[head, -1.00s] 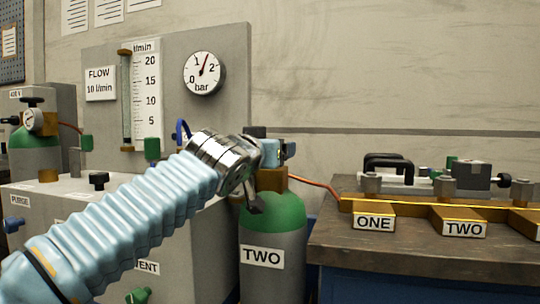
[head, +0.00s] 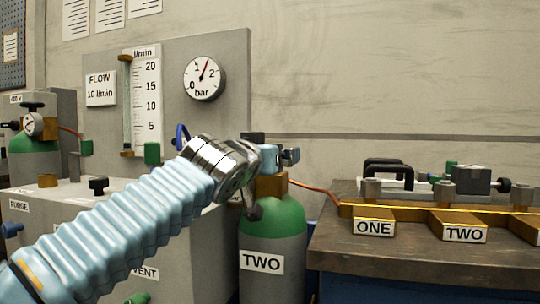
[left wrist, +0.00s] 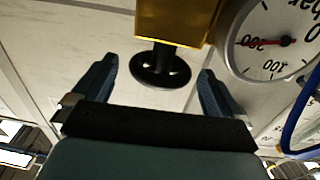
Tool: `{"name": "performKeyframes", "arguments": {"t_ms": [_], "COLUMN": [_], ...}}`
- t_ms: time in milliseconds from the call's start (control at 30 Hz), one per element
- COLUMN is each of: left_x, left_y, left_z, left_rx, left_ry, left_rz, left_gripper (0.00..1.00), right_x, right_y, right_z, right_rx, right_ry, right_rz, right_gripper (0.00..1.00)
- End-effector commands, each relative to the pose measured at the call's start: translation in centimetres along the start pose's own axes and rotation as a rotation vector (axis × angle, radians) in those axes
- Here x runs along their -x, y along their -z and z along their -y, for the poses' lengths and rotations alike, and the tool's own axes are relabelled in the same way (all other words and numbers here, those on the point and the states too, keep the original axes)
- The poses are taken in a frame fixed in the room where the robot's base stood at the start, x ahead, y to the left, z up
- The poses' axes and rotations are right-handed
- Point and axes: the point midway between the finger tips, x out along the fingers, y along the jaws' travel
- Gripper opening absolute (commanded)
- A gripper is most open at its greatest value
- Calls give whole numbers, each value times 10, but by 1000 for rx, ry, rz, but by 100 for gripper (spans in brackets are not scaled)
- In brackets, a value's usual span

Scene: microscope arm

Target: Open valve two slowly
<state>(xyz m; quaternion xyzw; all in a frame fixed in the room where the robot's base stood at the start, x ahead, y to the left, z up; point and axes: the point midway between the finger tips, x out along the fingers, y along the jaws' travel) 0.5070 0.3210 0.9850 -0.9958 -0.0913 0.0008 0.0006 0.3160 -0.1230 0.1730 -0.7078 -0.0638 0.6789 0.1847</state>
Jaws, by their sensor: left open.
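The grey gas cylinder with a green shoulder and the label TWO (head: 274,275) stands in the middle of the head view. Its brass valve block (head: 271,186) and black top knob (head: 253,137) are partly hidden by my left gripper (head: 280,156). In the left wrist view, my left gripper (left wrist: 158,66) is open. A round black knob (left wrist: 160,72) under the brass block (left wrist: 175,22) shows between its fingers; contact cannot be told. My right gripper is in neither view.
A dial gauge (left wrist: 275,40) and a blue hose (left wrist: 298,125) lie close to the right finger. A grey panel with a pressure gauge (head: 204,77) stands behind my arm. A bench (head: 420,262) with brass blocks labelled ONE and TWO is at right.

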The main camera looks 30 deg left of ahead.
Motion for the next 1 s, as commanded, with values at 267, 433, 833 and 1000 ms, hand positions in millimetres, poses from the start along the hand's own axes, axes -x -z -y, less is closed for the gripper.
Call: {"name": "performKeyframes", "arguments": {"t_ms": [267,433,833,1000], "left_x": [66,102,129,128], "left_y": [1,0,0,0], "left_z": [0,0,0,0], "left_rx": [1,2,2,2], "left_ry": [0,0,0,0], "left_rz": [-5,-4,0,0], "left_gripper": [100,100,100,100], "right_x": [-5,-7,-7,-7], "right_y": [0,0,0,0], "right_z": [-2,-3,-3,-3], "right_rx": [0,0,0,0], "right_ry": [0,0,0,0], "right_rz": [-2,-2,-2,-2], "right_gripper": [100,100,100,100]}}
